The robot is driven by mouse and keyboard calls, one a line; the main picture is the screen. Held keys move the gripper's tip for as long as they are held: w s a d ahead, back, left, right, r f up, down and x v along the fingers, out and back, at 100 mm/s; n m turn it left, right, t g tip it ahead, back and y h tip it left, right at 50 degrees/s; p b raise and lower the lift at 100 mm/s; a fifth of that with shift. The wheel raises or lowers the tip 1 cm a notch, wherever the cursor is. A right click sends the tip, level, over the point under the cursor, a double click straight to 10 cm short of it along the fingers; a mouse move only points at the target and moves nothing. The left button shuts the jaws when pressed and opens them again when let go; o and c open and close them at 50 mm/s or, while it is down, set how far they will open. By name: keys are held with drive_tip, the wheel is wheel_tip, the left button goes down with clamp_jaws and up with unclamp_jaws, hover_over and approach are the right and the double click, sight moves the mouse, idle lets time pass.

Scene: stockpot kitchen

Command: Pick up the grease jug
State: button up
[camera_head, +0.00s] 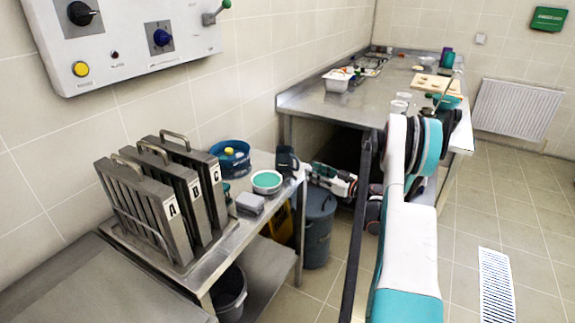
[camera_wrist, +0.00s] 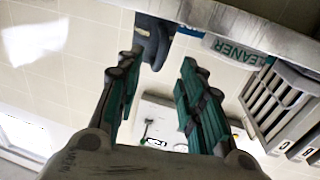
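A dark blue-grey jug (camera_head: 287,161), which I take as the grease jug, stands upright near the right end of the small steel table (camera_head: 262,222). In the wrist view the dark jug (camera_wrist: 153,38) shows beyond the fingertips, partly behind the left finger. My gripper (camera_head: 312,172) is just right of the jug in the head view, pointing at it. In the wrist view my gripper (camera_wrist: 160,68) has its two teal-padded fingers spread, with nothing held between them. Whether a finger touches the jug cannot be told.
A teal-topped tub (camera_head: 267,181), a grey block (camera_head: 250,203) and a blue container (camera_head: 231,160) sit near the jug. Metal filters (camera_head: 160,200) stand at the left. A "CLEANER" label (camera_wrist: 232,48) shows beside the jug. A lidded bin (camera_head: 319,228) stands below my gripper.

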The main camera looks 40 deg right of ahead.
sight(298, 165)
drive_tip(key=b+x, duration=0.2)
drive_tip(key=x, duration=0.5)
drive_tip(key=shift+f, duration=0.2)
drive_tip(key=shift+w+a+r+b, duration=0.15)
drive_tip(key=shift+w+b, duration=0.15)
drive_tip(key=shift+w, duration=0.2)
clamp_jaws()
